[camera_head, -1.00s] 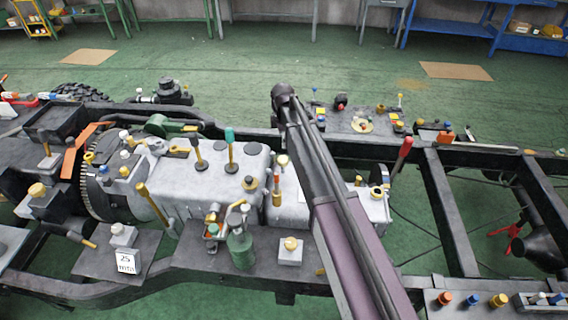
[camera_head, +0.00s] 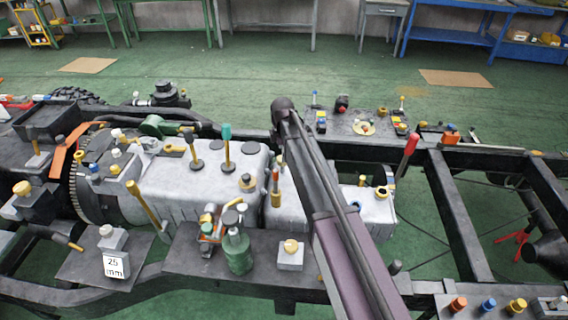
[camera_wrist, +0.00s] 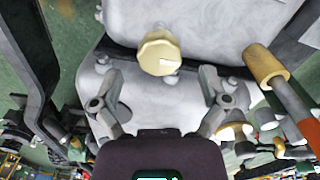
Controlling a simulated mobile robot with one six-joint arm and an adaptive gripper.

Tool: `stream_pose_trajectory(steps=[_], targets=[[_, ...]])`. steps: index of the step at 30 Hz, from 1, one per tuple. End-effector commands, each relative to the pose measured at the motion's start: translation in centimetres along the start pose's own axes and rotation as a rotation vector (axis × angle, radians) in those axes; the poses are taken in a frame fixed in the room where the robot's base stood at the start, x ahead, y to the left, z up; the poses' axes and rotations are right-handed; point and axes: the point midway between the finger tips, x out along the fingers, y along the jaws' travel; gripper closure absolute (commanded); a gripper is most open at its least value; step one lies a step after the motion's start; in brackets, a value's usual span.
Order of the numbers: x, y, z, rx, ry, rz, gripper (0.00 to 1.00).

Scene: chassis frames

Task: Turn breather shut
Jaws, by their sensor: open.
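The breather, taken to be the round pale-brass cap (camera_wrist: 158,52) with a white mark on its face, sits on the grey housing (camera_wrist: 205,25) in the wrist view. My gripper (camera_wrist: 161,78) is open there, one finger on each side. The cap lies between the fingers and slightly beyond their tips, with a visible gap on both sides. I see no contact. In the head view my dark arm crosses the housing and hides my gripper, and I cannot surely pick out this cap.
An orange-handled part with a brass collar (camera_wrist: 262,62) stands close right of the gripper in the wrist view. In the head view, levers with green (camera_head: 227,145) and red (camera_head: 410,148) tops rise nearby. A green bottle (camera_head: 238,250) stands in front.

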Motion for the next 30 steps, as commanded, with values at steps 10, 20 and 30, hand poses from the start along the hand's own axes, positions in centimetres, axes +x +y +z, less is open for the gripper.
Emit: stream_pose_trajectory(steps=[10,20,30], targets=[[2.5,0.0,-0.1,-0.001,0.000,0.000,0.05],[2.9,0.0,-0.1,-0.001,0.000,0.000,0.05],[2.9,0.0,-0.1,-0.002,0.000,0.000,0.50]])
